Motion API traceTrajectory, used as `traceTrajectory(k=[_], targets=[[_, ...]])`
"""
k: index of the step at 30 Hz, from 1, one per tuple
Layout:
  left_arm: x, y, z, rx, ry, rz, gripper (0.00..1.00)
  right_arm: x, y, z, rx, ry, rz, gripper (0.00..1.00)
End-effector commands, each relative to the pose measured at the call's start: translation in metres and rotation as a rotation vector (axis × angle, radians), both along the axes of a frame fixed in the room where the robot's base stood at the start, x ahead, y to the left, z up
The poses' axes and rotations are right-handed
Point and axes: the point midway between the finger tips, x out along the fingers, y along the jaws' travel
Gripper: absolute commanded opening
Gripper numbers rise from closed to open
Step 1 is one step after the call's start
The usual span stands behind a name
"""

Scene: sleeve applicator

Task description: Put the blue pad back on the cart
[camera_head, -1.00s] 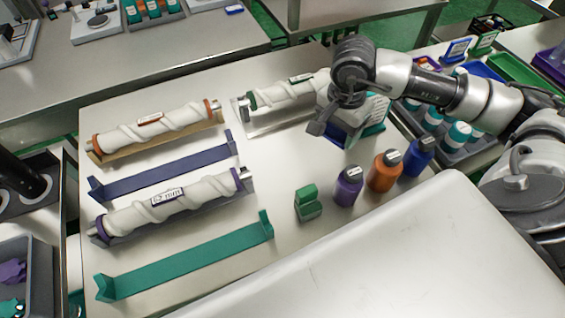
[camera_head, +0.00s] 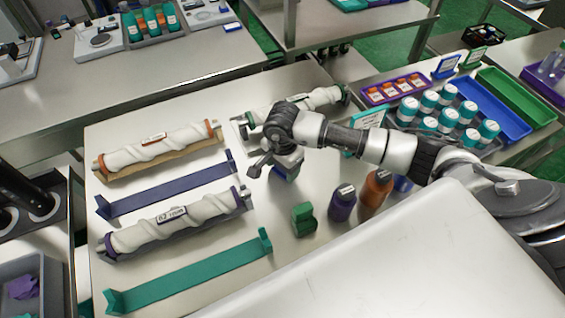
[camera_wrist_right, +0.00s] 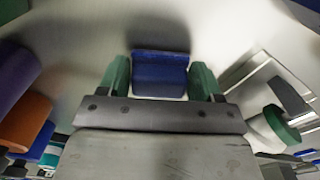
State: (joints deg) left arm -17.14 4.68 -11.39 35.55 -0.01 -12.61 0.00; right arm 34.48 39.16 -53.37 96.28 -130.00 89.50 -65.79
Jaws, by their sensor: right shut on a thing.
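The blue pad (camera_wrist_right: 160,75) is a small blue block between the two green fingers of my right gripper (camera_wrist_right: 161,80) in the right wrist view. The fingers are shut on its sides. In the head view the pad (camera_head: 288,171) shows partly below my right gripper (camera_head: 276,164), over the steel top (camera_head: 283,235); I cannot tell whether it touches the surface. A similar green pad (camera_head: 303,220) stands on this top, nearer the front. Which surface is the cart is not clear from the picture. My left gripper is not in view.
White wrapped rolls (camera_head: 160,147) and blue (camera_head: 165,188) and teal (camera_head: 190,275) holders fill the left. A bottle rack (camera_head: 455,115) is at right.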

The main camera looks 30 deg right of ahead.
Motion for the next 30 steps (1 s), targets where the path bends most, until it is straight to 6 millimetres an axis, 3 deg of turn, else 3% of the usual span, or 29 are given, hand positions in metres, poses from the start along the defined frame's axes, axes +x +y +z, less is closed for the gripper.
traceTrajectory(k=[11, 12, 17, 25, 30], targets=[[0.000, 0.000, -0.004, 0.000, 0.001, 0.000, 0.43, 0.000, 0.000, -0.006, 0.000, -0.001, 0.000, 0.46], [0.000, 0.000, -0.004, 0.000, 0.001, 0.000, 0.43, 0.000, 0.000, -0.006, 0.000, -0.001, 0.000, 0.67], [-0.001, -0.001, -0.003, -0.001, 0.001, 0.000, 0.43, 0.000, 0.000, -0.004, 0.000, -0.001, 0.000, 0.91], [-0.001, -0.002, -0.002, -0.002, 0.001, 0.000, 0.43, 0.000, 0.000, -0.004, 0.000, 0.000, 0.000, 0.91], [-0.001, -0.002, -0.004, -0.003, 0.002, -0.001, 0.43, 0.001, -0.001, 0.008, 0.000, -0.004, 0.001, 0.91]])
